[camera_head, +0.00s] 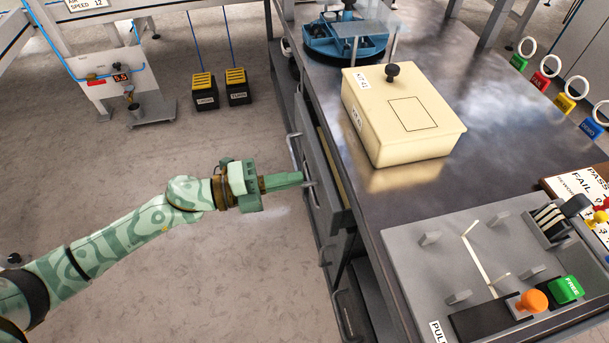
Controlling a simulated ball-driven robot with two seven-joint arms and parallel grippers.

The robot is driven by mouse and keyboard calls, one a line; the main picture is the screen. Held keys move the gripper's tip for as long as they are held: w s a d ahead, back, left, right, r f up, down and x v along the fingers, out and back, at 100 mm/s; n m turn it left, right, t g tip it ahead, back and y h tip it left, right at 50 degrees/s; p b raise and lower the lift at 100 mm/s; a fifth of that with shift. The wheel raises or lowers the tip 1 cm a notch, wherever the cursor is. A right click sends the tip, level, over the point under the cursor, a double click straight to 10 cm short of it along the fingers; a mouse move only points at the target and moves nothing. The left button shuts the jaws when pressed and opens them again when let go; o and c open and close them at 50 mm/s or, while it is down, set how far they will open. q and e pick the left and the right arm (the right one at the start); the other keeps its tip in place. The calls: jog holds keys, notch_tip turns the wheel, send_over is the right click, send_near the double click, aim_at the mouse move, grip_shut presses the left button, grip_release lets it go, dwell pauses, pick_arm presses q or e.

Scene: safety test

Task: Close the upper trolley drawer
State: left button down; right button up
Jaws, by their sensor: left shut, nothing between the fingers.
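The upper trolley drawer (321,172) is in the side of the dark metal trolley (440,195), right of the middle of the head view. It stands partly out, and a narrow yellowish strip of its inside shows behind the front panel. Its bar handle (294,147) runs along the front. My left gripper (299,180) is shut and empty, with its fingertips at the near end of this handle. I cannot tell whether they touch it. My right gripper is not in view.
On the trolley top stand a cream box (405,115), a blue round tray (345,40) and a grey panel (490,260) with an orange knob and a green block. A lower handle (341,315) sits below the drawer.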

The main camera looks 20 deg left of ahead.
aim_at(319, 173)
pick_arm(q)
jog(key=shift+x, duration=1.55)
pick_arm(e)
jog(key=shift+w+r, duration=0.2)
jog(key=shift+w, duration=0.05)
pick_arm(q)
jog(key=x, duration=0.4)
jog(key=shift+w+d+r+p, duration=0.1)
jog(key=shift+w+p, duration=0.1)
jog(key=shift+p, duration=0.1)
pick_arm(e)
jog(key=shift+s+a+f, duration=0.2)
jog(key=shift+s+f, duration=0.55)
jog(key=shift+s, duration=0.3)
